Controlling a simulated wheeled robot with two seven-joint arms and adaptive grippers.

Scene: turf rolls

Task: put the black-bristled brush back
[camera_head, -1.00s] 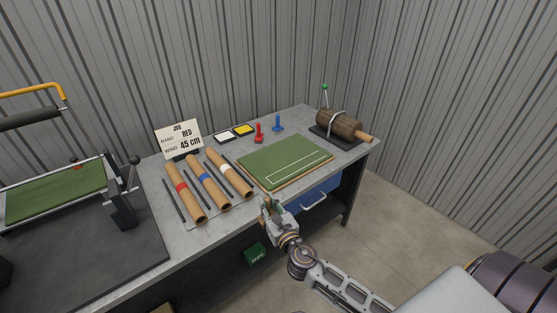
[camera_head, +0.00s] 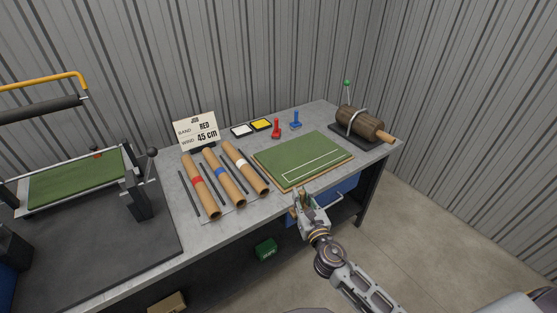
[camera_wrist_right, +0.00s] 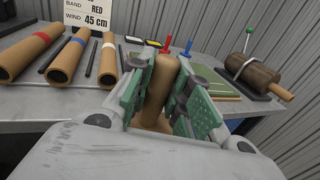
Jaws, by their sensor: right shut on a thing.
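My right gripper (camera_head: 307,198) is at the front edge of the workbench, just in front of the green turf board. It is shut on a tan wooden handle (camera_wrist_right: 161,82), which stands roughly upright between the green finger pads in the right wrist view. The handle looks like that of a brush, but no bristles show, so I cannot tell their colour. Its lower end is hidden behind the wrist. My left gripper is not in view.
The bench (camera_head: 225,225) holds several tubes with red, blue and white bands, dark rods, the turf board (camera_head: 300,155), red (camera_head: 276,129) and blue (camera_head: 295,119) upright tools, yellow (camera_head: 260,125) and white pads, a job card (camera_head: 196,131) and a clamped wooden roller (camera_head: 358,123).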

